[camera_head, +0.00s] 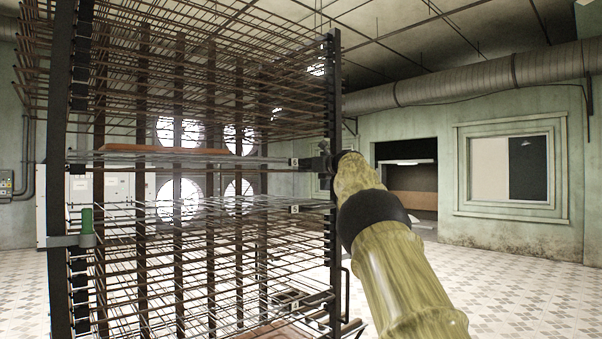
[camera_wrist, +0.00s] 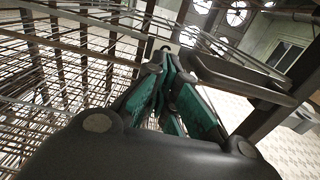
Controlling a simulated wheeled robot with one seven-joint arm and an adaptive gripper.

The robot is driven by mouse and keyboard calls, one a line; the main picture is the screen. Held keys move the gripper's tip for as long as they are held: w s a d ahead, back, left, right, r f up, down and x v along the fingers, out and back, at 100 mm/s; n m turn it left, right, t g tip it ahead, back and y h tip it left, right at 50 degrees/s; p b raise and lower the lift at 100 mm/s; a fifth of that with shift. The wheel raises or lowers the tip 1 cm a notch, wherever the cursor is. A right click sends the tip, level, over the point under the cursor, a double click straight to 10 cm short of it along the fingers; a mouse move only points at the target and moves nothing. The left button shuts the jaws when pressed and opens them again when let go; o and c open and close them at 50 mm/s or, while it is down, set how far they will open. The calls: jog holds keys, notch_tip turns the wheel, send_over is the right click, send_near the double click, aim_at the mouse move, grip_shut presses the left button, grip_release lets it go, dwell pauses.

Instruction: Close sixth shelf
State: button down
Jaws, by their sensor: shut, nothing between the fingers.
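A tall dark rack (camera_head: 334,110) of stacked wire shelves fills the left and middle of the head view. A mid-height shelf (camera_head: 270,160) carries a thin brown board (camera_head: 175,149) and has a small tag at its right end. Another tagged shelf (camera_head: 270,207) lies just below it. My gripper (camera_head: 323,155) is at the right post, by the tagged end of the board's shelf. In the wrist view its teal-and-black fingers (camera_wrist: 165,55) are shut and empty, close to the shelf rails; contact cannot be told.
Dense wire shelves (camera_head: 180,65) sit above and below. A green-topped clamp (camera_head: 87,228) is on the left post. A dark bar handle (camera_wrist: 245,80) passes close to the right of the fingers in the wrist view. Tiled floor (camera_head: 510,290) is open at the right.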

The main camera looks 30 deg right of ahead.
jog(key=s+d+b, duration=0.2)
jog(key=s+b, duration=0.4)
jog(key=s, duration=0.4)
jog(key=shift+s, duration=0.2)
